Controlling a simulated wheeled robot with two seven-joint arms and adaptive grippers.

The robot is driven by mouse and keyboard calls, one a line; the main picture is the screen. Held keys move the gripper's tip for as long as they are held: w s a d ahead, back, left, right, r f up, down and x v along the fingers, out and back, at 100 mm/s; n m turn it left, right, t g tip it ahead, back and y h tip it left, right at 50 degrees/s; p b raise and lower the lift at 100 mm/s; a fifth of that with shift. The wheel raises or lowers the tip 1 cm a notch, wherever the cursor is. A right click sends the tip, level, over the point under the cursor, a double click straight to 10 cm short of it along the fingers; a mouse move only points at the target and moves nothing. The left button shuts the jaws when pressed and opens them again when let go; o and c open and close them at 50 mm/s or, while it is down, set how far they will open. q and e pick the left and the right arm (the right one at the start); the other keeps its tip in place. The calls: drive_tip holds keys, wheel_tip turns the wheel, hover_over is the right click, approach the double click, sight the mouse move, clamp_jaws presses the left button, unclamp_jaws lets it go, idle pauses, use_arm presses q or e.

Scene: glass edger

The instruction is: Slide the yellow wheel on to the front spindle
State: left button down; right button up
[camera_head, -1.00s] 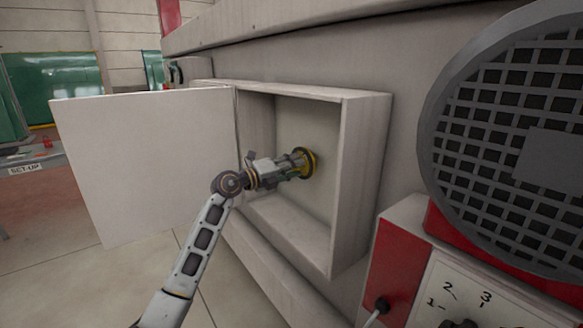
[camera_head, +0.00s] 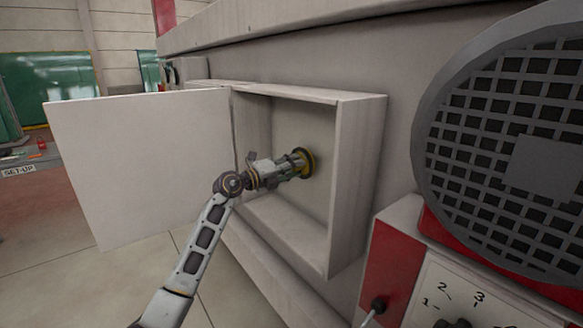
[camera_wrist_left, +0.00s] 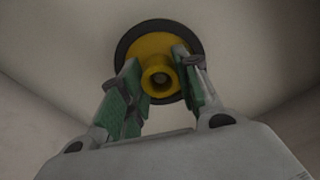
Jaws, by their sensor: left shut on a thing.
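The yellow wheel (camera_head: 309,162) with a dark rim is inside the open box on the machine, close to its back wall. It also shows in the left wrist view (camera_wrist_left: 180,52), with a round yellow hub and a hole at its middle. My left gripper (camera_head: 297,163) reaches into the box and is shut on the wheel's hub. In the left wrist view its green-padded fingers (camera_wrist_left: 160,84) stand on either side of the hub. The front spindle cannot be made out; the wheel and gripper cover that part of the back wall. My right gripper is not in view.
The box's white door (camera_head: 140,165) stands open to the left of my arm. The box's right wall (camera_head: 352,180) stands close to the wheel. A round black grille (camera_head: 505,140) and a red control box (camera_head: 392,262) are at the right.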

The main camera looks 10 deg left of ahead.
use_arm(q)
drive_tip(key=shift+p+x, duration=0.5)
drive_tip(key=shift+x, duration=0.85)
idle(0.5)
drive_tip(key=c, duration=1)
unclamp_jaws()
drive_tip(key=shift+r, duration=0.1)
drive_tip(key=shift+o, duration=0.2)
drive_tip(key=v, duration=1.2)
